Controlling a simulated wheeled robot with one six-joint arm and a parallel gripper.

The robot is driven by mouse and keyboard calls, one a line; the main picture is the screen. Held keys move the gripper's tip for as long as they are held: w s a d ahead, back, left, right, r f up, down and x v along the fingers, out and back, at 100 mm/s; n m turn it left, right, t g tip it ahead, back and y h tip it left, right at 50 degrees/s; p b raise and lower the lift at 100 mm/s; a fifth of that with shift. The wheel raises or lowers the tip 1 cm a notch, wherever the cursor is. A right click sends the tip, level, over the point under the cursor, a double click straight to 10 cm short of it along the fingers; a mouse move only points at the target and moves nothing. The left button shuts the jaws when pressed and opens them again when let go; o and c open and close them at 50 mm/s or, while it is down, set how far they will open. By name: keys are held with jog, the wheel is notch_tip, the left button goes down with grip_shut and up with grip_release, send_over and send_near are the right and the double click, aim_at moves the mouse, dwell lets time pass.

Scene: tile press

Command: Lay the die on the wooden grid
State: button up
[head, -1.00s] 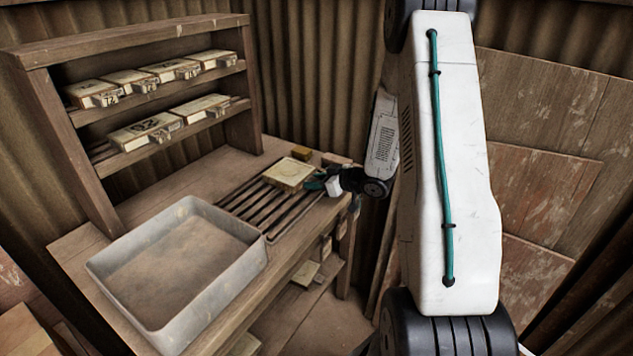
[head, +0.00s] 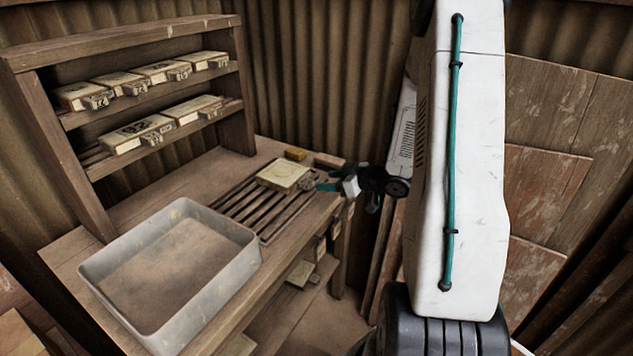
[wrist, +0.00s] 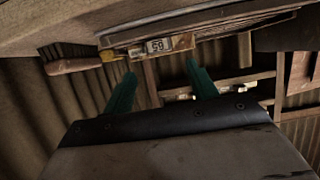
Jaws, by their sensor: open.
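The die (head: 283,176) is a pale square block with a small tag block on its near right side. It lies flat on the far end of the slatted wooden grid (head: 246,212) on the bench. In the wrist view the die's tag (wrist: 158,45), with dark digits, shows ahead of the fingers. My gripper (head: 322,184) has teal fingers and is open, just right of the die. In the wrist view the open gripper (wrist: 160,75) has nothing between its fingers, and a gap shows between fingertips and tag.
A grey plastic tub (head: 172,273) stands on the bench in front of the grid. A wooden rack (head: 150,100) behind holds several similar dies. A yellow block (head: 295,153) and a brownish block (head: 328,160) lie beyond the die. A wooden-handled tool (wrist: 72,66) shows in the wrist view.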

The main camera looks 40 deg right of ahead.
notch_tip(320, 180, up, 10)
jog(key=m+g+h, duration=0.1)
jog(key=g+h, duration=0.1)
jog(key=h, duration=0.4)
jog(key=s+a+r+m+g+h, duration=0.2)
jog(key=s+a+r+g+h, duration=0.1)
jog(key=s+a+r, duration=0.3)
jog(key=s+a+r+g+y, duration=0.2)
jog(key=s+a+g, duration=0.1)
jog(key=s+a, duration=0.6)
jog(key=s+a+r+m+g+y, duration=0.1)
jog(key=s+a+r+g+y, duration=0.1)
jog(key=s+a, duration=0.7)
jog(key=s+r+g, duration=0.1)
jog(key=s, duration=0.3)
jog(key=shift+s+a+r+g, duration=0.2)
jog(key=shift+a+r+g, duration=0.1)
jog(key=shift+a, duration=0.1)
